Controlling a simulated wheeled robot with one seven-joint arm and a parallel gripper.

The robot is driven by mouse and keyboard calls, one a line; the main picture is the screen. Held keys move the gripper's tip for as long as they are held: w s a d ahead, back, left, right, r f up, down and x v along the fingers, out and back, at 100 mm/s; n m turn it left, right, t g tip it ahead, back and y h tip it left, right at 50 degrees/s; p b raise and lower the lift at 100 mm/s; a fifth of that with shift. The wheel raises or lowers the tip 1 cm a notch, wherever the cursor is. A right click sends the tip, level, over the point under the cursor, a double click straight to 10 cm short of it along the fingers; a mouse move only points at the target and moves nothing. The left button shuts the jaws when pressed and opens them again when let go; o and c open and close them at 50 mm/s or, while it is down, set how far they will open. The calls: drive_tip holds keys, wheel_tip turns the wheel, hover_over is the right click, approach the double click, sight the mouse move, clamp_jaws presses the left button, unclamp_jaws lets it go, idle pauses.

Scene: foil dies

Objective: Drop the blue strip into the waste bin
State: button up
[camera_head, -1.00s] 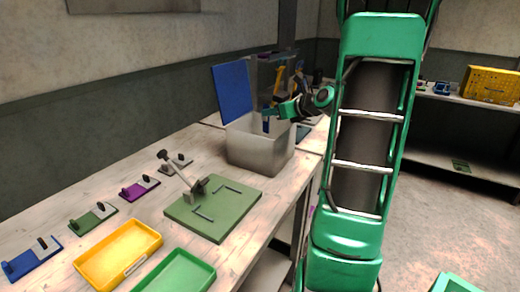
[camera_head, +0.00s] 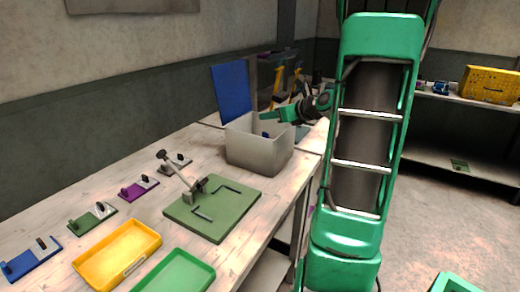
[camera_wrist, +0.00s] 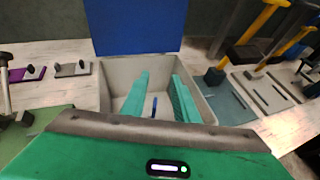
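The waste bin (camera_head: 258,155) is a pale grey box on the bench, with its blue lid (camera_head: 231,91) raised at the back. Its inner wall also shows in the wrist view (camera_wrist: 115,88). My gripper (camera_head: 265,115) is over the bin opening, and its teal fingers (camera_wrist: 162,75) are spread apart. The blue strip (camera_wrist: 154,106) shows between and below the fingers, inside the bin, touching neither. In the head view only a small bit of the strip (camera_head: 265,134) shows above the front rim. I cannot tell whether it has come to rest on the bottom.
A green plate (camera_head: 232,213) with a lever clamp lies in front of the bin. A yellow tray (camera_head: 119,254) and a green tray (camera_head: 180,275) stand nearer. Several small coloured dies line the wall side. Yellow-handled tools (camera_wrist: 262,22) stand right of the bin.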

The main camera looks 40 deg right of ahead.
drive_tip(key=v, duration=1)
